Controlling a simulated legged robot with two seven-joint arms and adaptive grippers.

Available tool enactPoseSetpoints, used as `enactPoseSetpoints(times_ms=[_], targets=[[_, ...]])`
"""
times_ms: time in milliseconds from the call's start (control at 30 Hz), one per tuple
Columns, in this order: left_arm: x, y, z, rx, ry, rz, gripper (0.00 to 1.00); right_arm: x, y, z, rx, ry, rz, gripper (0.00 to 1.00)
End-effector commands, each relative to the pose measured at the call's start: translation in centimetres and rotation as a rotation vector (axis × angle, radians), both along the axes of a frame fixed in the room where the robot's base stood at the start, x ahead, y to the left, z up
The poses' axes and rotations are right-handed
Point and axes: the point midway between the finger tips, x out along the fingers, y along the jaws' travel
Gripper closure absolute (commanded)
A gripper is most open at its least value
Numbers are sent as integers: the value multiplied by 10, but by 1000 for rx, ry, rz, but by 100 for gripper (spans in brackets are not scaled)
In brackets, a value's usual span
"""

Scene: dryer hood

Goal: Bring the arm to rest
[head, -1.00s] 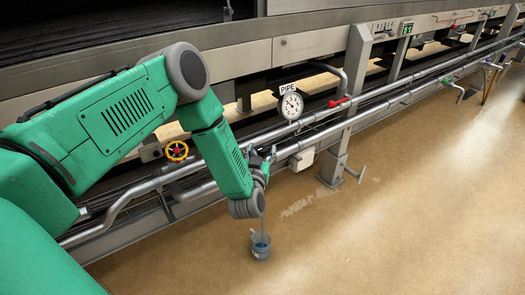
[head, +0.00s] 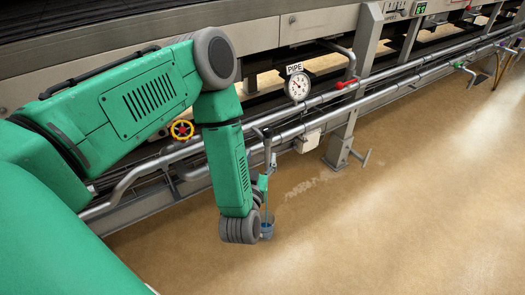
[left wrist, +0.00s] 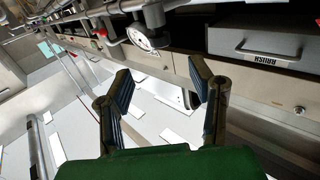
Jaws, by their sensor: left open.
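My left arm (head: 150,100) comes in from the left in the head view, its forearm (head: 228,165) hanging down in front of the pipes. My left gripper is mostly hidden there behind the wrist joint (head: 240,229). In the left wrist view the left gripper (left wrist: 162,76) is open, with its two fingers well apart and nothing between them. My right gripper is in neither view.
A grey post (head: 352,130) stands right of my forearm. The tan floor (head: 400,220) is open at right.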

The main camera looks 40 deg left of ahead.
Motion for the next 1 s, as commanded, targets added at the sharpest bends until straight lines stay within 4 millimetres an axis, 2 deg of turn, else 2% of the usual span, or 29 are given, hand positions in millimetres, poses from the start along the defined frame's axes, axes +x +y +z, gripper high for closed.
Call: enactPoseSetpoints(times_ms=[533, 667, 767, 833, 967, 1000], targets=[[-1, -1, 0, -2, 6, -3, 51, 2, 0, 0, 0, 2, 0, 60], [-6, -14, -10, -40, 105, -71, 51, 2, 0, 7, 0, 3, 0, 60], [-25, -36, -29, -105, 298, -184, 51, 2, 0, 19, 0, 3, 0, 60], [-53, -52, -46, -155, 486, -267, 51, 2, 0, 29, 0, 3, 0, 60], [-128, -66, -67, -221, 869, -370, 51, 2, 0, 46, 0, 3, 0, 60], [-154, -66, -70, -235, 981, -386, 51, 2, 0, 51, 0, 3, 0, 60]])
